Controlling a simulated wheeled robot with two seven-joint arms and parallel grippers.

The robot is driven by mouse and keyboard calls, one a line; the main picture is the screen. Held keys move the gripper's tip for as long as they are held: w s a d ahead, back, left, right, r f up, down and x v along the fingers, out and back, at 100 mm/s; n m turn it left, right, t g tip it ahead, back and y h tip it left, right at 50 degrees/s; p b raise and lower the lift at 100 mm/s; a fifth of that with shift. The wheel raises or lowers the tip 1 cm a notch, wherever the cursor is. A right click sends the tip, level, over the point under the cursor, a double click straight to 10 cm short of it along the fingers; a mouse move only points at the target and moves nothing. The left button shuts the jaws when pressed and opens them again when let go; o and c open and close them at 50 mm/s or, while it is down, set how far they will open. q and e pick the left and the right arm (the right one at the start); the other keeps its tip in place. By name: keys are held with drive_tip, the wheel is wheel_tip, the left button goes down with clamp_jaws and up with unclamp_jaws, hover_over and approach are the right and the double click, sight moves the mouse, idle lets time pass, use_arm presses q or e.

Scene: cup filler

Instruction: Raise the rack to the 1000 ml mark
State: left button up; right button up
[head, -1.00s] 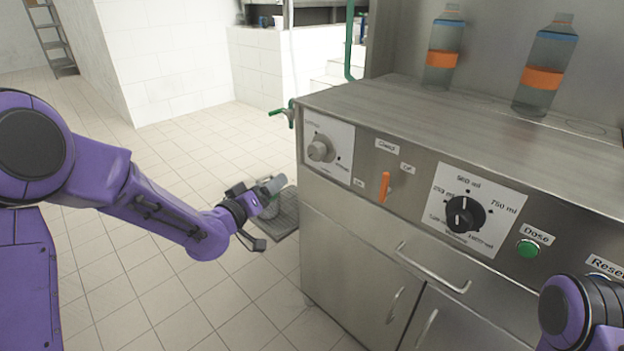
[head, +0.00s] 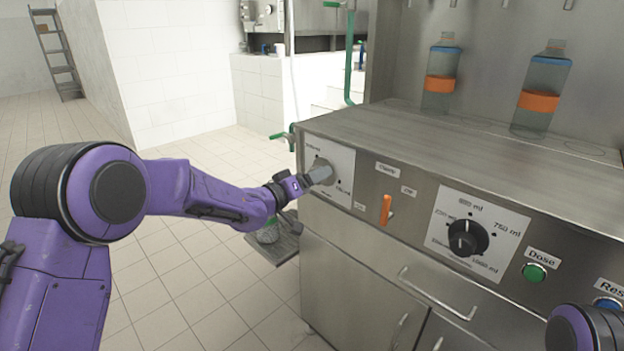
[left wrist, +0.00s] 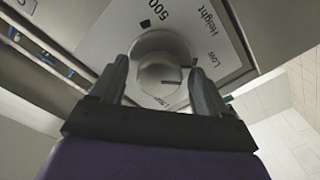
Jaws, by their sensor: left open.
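The grey height knob (left wrist: 163,62) sits on a white plate (left wrist: 105,45) printed "Height", "Low" and "500". In the head view this plate (head: 342,160) is at the left end of the machine's front, and the knob (head: 319,163) is partly covered by my gripper. My left gripper (head: 321,175) is at the knob. In the left wrist view its open fingers (left wrist: 158,78) stand on either side of the knob; I cannot tell whether they touch it. My right gripper is out of view. I cannot make out the rack clearly.
An orange switch (head: 386,209), a black dose knob (head: 467,238) and a green button (head: 534,272) lie further right on the front. Two bottles with orange bands (head: 440,83) (head: 539,101) stand on the steel top (head: 420,135). A drawer handle (head: 435,293) sticks out below.

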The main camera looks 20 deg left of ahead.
use_arm(q)
drive_tip(key=c, duration=1)
drive_tip(key=shift+c, duration=0.2)
drive_tip(key=shift+m, duration=0.4)
drive_tip(key=m+b, duration=0.4)
drive_tip(key=m, duration=1.1)
drive_tip(key=shift+a, duration=0.1)
drive_tip(key=shift+m, duration=0.3)
